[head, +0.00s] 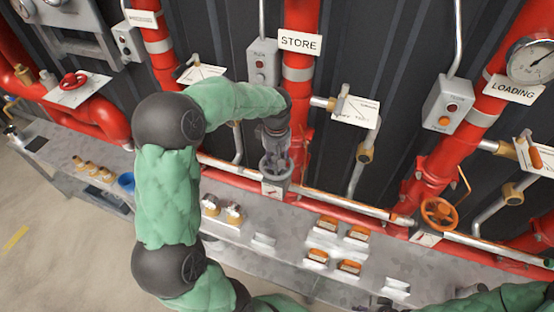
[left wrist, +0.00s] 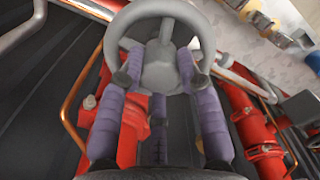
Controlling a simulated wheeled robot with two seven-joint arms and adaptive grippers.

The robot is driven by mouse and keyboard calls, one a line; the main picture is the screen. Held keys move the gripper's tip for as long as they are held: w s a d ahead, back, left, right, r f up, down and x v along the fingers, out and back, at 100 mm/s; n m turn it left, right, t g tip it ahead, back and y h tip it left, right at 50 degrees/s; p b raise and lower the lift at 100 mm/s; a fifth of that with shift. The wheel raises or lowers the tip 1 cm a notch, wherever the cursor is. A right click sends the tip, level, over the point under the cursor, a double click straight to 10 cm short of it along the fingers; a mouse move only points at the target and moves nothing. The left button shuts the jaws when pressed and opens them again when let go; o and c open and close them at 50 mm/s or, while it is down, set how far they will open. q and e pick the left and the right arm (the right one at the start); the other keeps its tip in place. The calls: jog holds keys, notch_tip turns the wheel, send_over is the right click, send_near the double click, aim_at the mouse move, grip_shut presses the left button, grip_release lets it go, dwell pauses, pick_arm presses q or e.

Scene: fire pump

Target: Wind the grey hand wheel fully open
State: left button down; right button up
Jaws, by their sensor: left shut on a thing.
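The grey hand wheel (left wrist: 205,32) fills the top of the left wrist view, with its rim, spokes and hub showing. In the head view the grey hand wheel (head: 276,179) sits on the pipe line below the STORE sign, partly covered by my gripper. My left gripper (left wrist: 160,80) has its two purple fingers on either side of the hub, shut on the wheel. In the head view my left gripper (head: 276,154) reaches down onto the wheel from above. My right arm's green sleeve shows at the lower right; its gripper cannot be made out.
An orange hand wheel (head: 438,213) stands to the right on the same pipe line. A red hand wheel (head: 73,81) is at the upper left. Red vertical pipes and grey button boxes (head: 447,104) line the wall. Orange-topped blocks (head: 327,223) lie on the grey bench below.

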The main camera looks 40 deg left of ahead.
pick_arm(q)
jog(key=shift+s+f, duration=0.1)
jog(key=n, duration=0.4)
jog(key=shift+b, duration=0.35)
jog(key=n, duration=0.3)
jog(key=shift+n, duration=0.4)
jog(key=shift+n+b, duration=0.3)
jog(key=n, duration=0.4)
jog(key=shift+f+b, duration=0.1)
jog(key=shift+b, duration=0.2)
jog(key=n, duration=0.3)
jog(key=shift+n, duration=0.3)
